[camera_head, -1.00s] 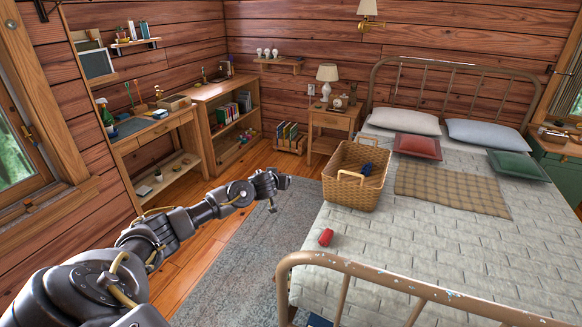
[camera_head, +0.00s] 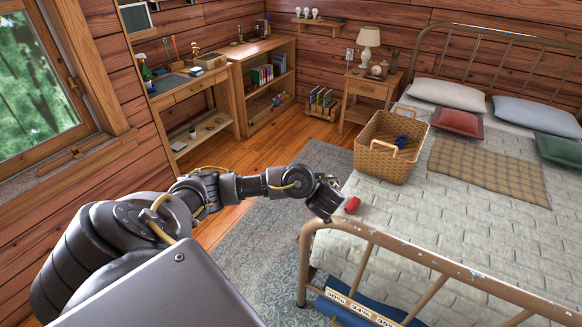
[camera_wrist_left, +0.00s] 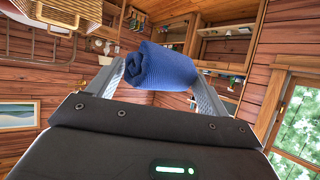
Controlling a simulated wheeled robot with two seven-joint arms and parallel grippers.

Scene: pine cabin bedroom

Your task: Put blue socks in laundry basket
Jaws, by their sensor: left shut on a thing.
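My left gripper (camera_head: 326,196) is beside the near-left edge of the bed, next to a rolled red bundle. In the left wrist view the left gripper (camera_wrist_left: 160,75) is shut on a rolled blue pair of socks (camera_wrist_left: 163,66), held between its two fingers. The held socks are hidden in the head view. The woven laundry basket (camera_head: 380,163) stands upright on the bed, a little beyond and to the right of the gripper. A dark blue bundle (camera_head: 403,140) lies inside it. My right gripper is not in view.
A checked blanket (camera_head: 490,170) and pillows lie farther back. The grey rug (camera_head: 250,245) beside the bed looks clear in its visible part.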

